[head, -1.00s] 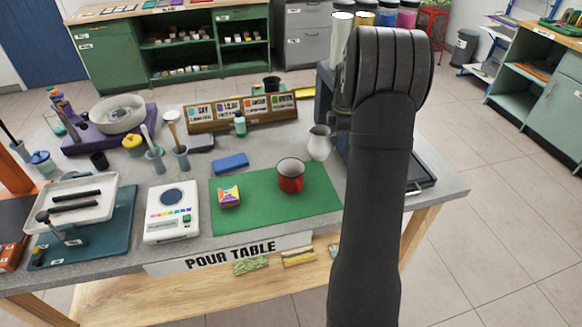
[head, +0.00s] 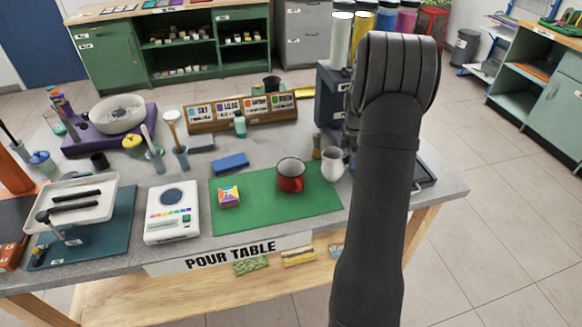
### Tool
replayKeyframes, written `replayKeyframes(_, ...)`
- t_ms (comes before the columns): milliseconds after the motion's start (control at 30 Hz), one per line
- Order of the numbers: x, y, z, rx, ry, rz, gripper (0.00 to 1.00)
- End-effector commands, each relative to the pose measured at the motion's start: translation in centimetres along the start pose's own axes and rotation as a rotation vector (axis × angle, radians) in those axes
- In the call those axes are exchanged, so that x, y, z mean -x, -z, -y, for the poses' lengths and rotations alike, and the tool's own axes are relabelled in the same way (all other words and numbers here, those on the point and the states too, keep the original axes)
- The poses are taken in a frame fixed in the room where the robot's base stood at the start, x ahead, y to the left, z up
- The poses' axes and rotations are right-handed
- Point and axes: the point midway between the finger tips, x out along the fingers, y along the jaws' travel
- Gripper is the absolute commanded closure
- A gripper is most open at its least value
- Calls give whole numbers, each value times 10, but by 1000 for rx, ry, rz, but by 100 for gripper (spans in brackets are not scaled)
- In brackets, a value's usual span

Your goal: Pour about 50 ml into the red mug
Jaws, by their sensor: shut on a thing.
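The red mug (head: 291,176) stands upright on the green mat (head: 250,205), its dark inside showing and its handle toward me. A white pitcher (head: 332,166) is right of the mug, near the mat's right edge, and looks roughly upright. I cannot tell its height above the table or what it holds. My gripper (head: 349,147) is mostly hidden behind my dark arm; it is shut on the pitcher at the pitcher's right side. The fingertips are not clearly visible.
A white scale (head: 172,226) stands left of the mat. On the mat lies a small colourful block (head: 228,196); a blue block (head: 230,162) is by its back edge. A small brown item (head: 316,148) stands behind the pitcher. A labelled rack (head: 215,122) is farther back.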

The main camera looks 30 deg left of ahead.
Motion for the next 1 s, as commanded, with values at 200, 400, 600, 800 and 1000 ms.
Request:
replayKeyframes(200,10,9,-1,6,-2,104,100)
replayKeyframes(400,22,20,-1,7,-4,234,100)
replayKeyframes(600,34,33,-1,7,-3,364,100)
replayKeyframes(800,48,47,-1,6,-2,494,100)
replayKeyframes(1000,62,61,-1,4,-3,624,100)
